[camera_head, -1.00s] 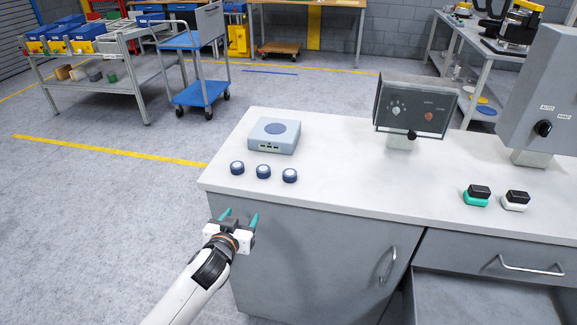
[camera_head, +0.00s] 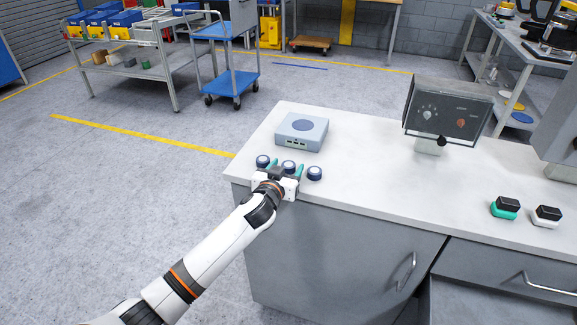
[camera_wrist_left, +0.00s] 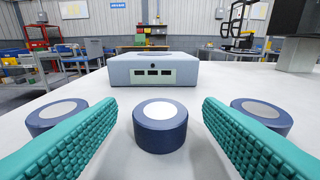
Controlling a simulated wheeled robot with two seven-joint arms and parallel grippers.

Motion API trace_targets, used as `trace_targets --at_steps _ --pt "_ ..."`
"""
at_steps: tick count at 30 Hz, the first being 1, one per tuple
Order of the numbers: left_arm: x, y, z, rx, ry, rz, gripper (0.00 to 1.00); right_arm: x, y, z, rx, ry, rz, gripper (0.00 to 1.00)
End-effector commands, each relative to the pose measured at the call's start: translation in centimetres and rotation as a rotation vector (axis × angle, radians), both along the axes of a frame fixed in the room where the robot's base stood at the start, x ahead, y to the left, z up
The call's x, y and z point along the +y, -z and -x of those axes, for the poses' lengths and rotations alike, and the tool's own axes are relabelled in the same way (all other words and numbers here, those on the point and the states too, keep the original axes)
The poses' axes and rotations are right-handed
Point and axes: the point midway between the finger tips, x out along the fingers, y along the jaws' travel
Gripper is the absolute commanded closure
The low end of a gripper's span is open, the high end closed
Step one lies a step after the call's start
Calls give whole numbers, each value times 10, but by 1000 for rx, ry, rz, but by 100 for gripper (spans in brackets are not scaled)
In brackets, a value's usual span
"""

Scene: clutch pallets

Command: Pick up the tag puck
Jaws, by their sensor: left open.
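Three dark blue tag pucks with pale round tops stand in a row near the left end of the white counter: a left puck (camera_head: 263,161), a middle puck (camera_head: 289,166) and a right puck (camera_head: 315,173). My left gripper (camera_head: 287,170) is open at the counter's front edge, in line with the middle puck. In the left wrist view, the middle puck (camera_wrist_left: 160,126) shows centred in the gap ahead of the teal fingers. The left puck (camera_wrist_left: 57,117) and right puck (camera_wrist_left: 262,115) are partly hidden behind the fingers. My right gripper is not in view.
A grey-blue reader box (camera_head: 302,131) stands just behind the pucks; its ports also show in the left wrist view (camera_wrist_left: 153,70). A control panel (camera_head: 447,110) stands to the right. Two small blocks, one teal-based (camera_head: 505,208) and one white-based (camera_head: 546,216), sit far right. The counter between is clear.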

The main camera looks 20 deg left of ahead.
Motion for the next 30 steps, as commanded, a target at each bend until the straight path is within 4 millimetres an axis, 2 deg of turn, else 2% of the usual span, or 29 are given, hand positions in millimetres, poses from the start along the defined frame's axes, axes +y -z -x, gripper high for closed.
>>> trace_targets --at_steps 4,13,21,22,30 --pt "-1 2 -16 0 0 0 39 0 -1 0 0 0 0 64" --pt "-1 4 -20 1 0 1 39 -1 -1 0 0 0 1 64" --pt "-1 4 -20 1 0 1 83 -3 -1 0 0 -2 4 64" --pt "-1 4 -20 1 0 1 87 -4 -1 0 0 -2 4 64" --pt "-1 2 -20 0 0 1 87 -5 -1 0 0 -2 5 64"
